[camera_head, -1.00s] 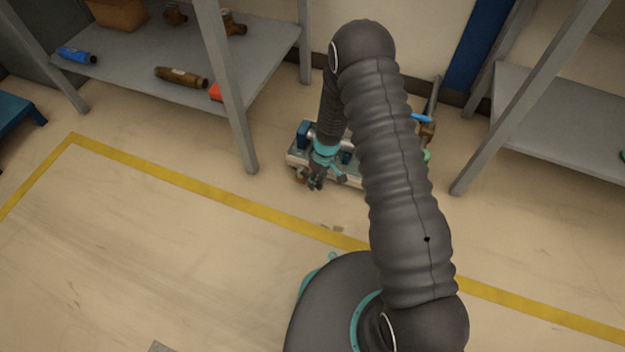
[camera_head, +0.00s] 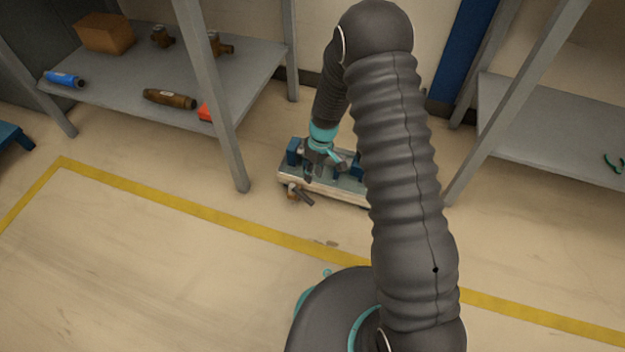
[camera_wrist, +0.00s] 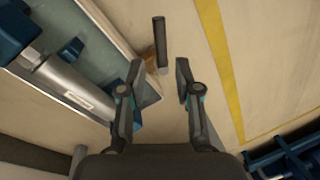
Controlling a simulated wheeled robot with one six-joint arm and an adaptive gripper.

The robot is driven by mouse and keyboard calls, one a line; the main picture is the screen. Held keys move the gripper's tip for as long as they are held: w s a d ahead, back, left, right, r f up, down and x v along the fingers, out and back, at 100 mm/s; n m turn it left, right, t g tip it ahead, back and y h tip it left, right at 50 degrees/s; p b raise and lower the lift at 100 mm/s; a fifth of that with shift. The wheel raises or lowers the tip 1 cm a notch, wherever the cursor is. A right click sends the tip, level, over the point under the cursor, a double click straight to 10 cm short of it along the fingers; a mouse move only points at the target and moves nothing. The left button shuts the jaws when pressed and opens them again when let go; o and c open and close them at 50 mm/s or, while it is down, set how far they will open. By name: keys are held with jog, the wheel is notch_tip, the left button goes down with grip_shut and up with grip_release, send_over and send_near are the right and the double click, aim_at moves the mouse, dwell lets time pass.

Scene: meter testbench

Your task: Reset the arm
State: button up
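My gripper (camera_wrist: 160,85) is open in the wrist view, its two fingers spread with nothing held between them. A dark handle-like bar (camera_wrist: 160,45) shows beyond the fingertips, beside the testbench, apart from the fingers. In the head view my gripper (camera_head: 316,170) hangs over the left part of the meter testbench (camera_head: 350,190). The testbench also shows in the wrist view (camera_wrist: 95,45), with a silver cylinder (camera_wrist: 70,85) between blue clamps. My arm hides the right part of the bench in the head view.
A grey shelf (camera_head: 115,90) at left holds a blue meter (camera_head: 64,79), a brown cylinder (camera_head: 169,98), a red item (camera_head: 205,112), brass fittings (camera_head: 162,36) and a cardboard box (camera_head: 104,34). Another shelf (camera_head: 545,135) stands at right. A yellow floor line (camera_head: 190,213) crosses open floor.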

jog(key=shift+r, duration=0.1)
dwell(0.6)
jog(key=s+d+r+m+g, duration=0.1)
jog(key=s+d+m+g, duration=0.15)
jog(key=s, duration=0.35)
jog(key=s+d+r+m+t+p, duration=0.1)
jog(key=s+r, duration=0.6)
jog(key=r, duration=0.7)
jog(key=s+d+r+m+t+h+p, duration=0.1)
jog(key=s+d+r+t, duration=0.4)
jog(key=r, duration=1)
jog(key=s+d+r+m+t+p, duration=0.2)
jog(key=s+r, duration=0.6)
jog(key=r, duration=0.6)
jog(key=d+m+t, duration=0.1)
jog(key=d+m, duration=0.1)
jog(key=d, duration=0.1)
jog(key=shift+s+d+r+h+p, duration=0.25)
jog(key=shift+s+d+h+p, duration=0.05)
jog(key=shift+d, duration=0.05)
jog(key=shift+t, duration=0.25)
